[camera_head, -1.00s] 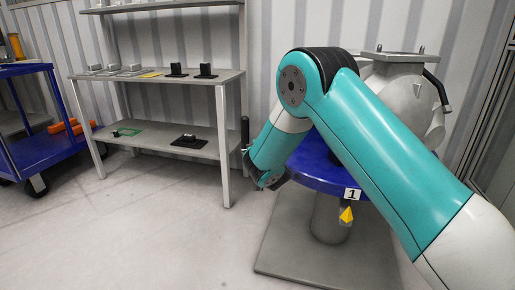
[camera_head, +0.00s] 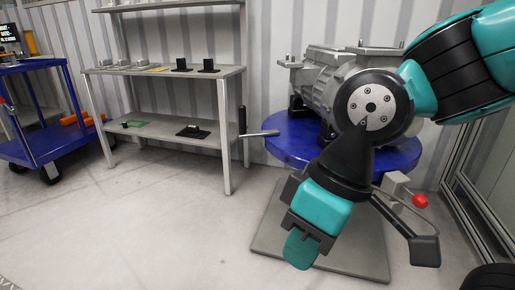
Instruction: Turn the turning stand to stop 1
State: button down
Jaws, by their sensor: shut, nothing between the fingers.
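The turning stand has a blue round top (camera_head: 292,138) on a grey pedestal base plate (camera_head: 350,258), right of centre. A grey metal handle bar (camera_head: 262,134) with an upright black grip (camera_head: 242,121) sticks out from the top's left side. A grey drive unit (camera_head: 318,80) sits on the top. My arm crosses in front from the upper right, hiding part of the unit, the front rim and the pedestal. My gripper (camera_head: 301,250) points down in front of the stand, apart from the handle. It appears closed and empty. No stop number or yellow pointer is visible.
A red knob (camera_head: 420,200) shows on the stand's right side. A grey shelf (camera_head: 165,72) with small parts stands to the left. A blue cart (camera_head: 45,145) is at far left. A wall and frame close off the right. The floor at front left is clear.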

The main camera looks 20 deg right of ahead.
aim_at(297, 134)
jog(key=u, duration=1.15)
jog(key=i, duration=0.55)
jog(key=z, duration=0.7)
jog(key=i, duration=0.5)
jog(key=z, duration=0.6)
